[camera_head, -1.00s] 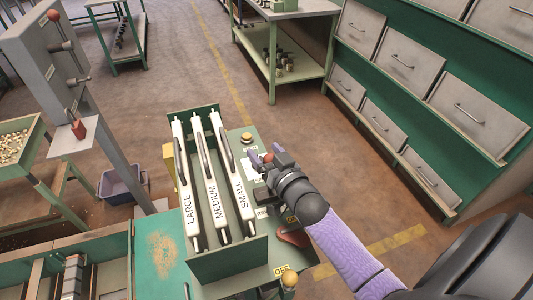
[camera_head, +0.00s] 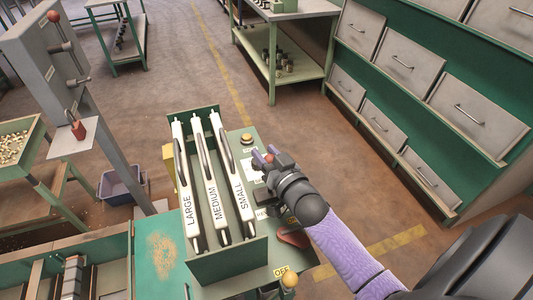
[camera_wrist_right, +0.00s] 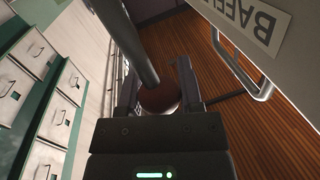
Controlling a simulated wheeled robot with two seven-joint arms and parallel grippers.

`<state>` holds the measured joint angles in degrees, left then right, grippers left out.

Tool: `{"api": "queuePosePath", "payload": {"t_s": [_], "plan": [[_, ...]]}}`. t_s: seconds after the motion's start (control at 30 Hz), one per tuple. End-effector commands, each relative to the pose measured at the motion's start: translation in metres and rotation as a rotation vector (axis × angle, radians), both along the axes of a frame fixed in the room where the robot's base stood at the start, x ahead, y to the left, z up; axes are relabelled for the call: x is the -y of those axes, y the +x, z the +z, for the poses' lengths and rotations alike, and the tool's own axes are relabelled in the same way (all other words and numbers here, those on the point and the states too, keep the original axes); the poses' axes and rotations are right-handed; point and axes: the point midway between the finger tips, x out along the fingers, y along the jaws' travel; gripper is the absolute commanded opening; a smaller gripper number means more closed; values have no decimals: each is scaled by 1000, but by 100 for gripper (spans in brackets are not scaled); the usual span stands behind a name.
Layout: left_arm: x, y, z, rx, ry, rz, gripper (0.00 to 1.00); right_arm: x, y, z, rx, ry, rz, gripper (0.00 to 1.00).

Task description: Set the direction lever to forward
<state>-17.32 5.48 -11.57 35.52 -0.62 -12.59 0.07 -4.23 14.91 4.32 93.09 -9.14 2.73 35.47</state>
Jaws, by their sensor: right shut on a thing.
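My right gripper (camera_head: 265,155) is over the right side of the green machine, beside the three labelled white bars. It is shut on the red-brown ball knob (camera_head: 269,159) of the direction lever. In the right wrist view the knob (camera_wrist_right: 160,98) sits between the two fingers (camera_wrist_right: 158,88), with a dark rod running up from beside it. White labels (camera_head: 252,167) lie on the panel under the gripper; their wording is mostly hidden by the hand. My left gripper is not in view.
White bars marked LARGE, MEDIUM and SMALL (camera_head: 229,175) stand in a green frame (camera_head: 235,262) close left of the hand. Drawers (camera_head: 400,62) stand at right, with open floor between.

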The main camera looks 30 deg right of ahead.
Motion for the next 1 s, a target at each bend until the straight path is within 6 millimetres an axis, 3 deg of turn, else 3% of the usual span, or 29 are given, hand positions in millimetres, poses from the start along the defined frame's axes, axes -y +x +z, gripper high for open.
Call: {"api": "queuePosePath", "payload": {"t_s": [0.77, 1.0], "plan": [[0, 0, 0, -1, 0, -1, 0, 0, 0, 0, -1, 2, 0, 0], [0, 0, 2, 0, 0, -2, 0, 10, -2, 0, 14, 68, -1, 0]]}}
